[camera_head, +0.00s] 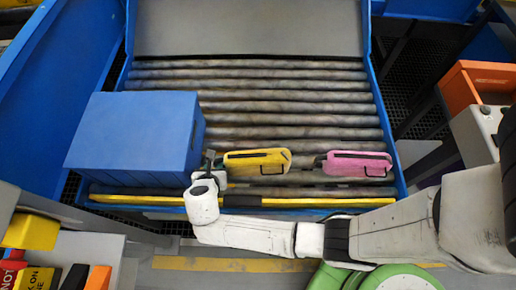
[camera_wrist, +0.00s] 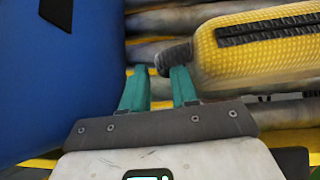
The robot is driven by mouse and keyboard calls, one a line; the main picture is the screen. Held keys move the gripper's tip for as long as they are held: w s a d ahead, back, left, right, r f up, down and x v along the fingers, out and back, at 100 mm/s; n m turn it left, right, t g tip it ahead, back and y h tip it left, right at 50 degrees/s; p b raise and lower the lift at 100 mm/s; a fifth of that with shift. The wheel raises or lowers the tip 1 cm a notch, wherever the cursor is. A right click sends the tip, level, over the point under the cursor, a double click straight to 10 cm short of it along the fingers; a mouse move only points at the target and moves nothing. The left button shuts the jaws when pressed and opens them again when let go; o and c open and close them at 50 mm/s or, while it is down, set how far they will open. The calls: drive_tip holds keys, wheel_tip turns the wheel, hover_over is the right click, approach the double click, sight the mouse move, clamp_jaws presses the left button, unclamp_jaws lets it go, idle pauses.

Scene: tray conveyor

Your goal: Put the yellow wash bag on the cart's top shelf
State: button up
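The yellow wash bag (camera_head: 257,162) lies on the conveyor rollers, with a dark zip on top and a thin handle at its front. In the wrist view the bag (camera_wrist: 260,45) fills the upper right, and a dark tab (camera_wrist: 174,57) sticks out from its left end. My gripper (camera_head: 211,163) is at the bag's left end. In the wrist view my gripper (camera_wrist: 157,75) has its two teal fingers apart, with rollers showing between them. The right fingertip is close to the dark tab; I cannot tell whether they touch. I cannot clearly identify the cart.
A large blue box (camera_head: 135,135) stands close on the gripper's left. A pink bag (camera_head: 357,165) lies right of the yellow one. The rollers (camera_head: 280,104) behind are clear. A grey surface (camera_head: 85,246) with several items is at lower left. An orange crate (camera_head: 468,92) is at right.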

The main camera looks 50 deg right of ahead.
drive_tip(key=shift+w+d+f, duration=0.1)
drive_tip(key=shift+w+f, duration=0.05)
drive_tip(key=shift+c, duration=0.3)
clamp_jaws()
